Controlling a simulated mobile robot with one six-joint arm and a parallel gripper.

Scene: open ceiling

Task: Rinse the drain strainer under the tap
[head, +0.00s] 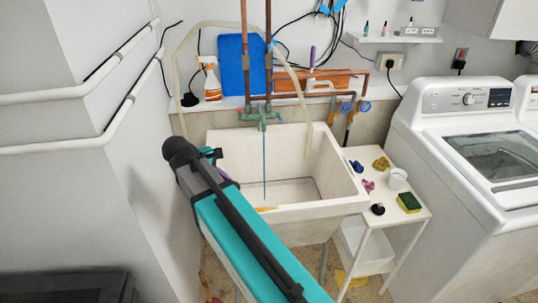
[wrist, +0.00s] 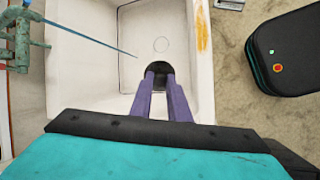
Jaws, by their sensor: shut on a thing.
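My gripper (wrist: 160,76) has purple fingers shut on a dark, rounded thing (wrist: 157,66), which I take to be the drain strainer. It is over the white sink (wrist: 88,75); its holes cannot be made out. In the head view my arm hides the held thing, and only a bit of purple finger shows inside the left part of the sink (head: 345,178). The green, corroded tap (head: 262,113) stands at the back of the sink. A thin blue stream (head: 265,165) falls from it. In the wrist view the stream (wrist: 90,40) ends beside the held thing, apart from it.
A small white side table (head: 395,224) at right holds a white cup (head: 398,178), a sponge (head: 409,202) and small items. A washing machine (head: 470,150) stands beyond. A spray bottle (head: 210,80) and blue board (head: 243,66) stand behind the sink. A grey wall is close at left.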

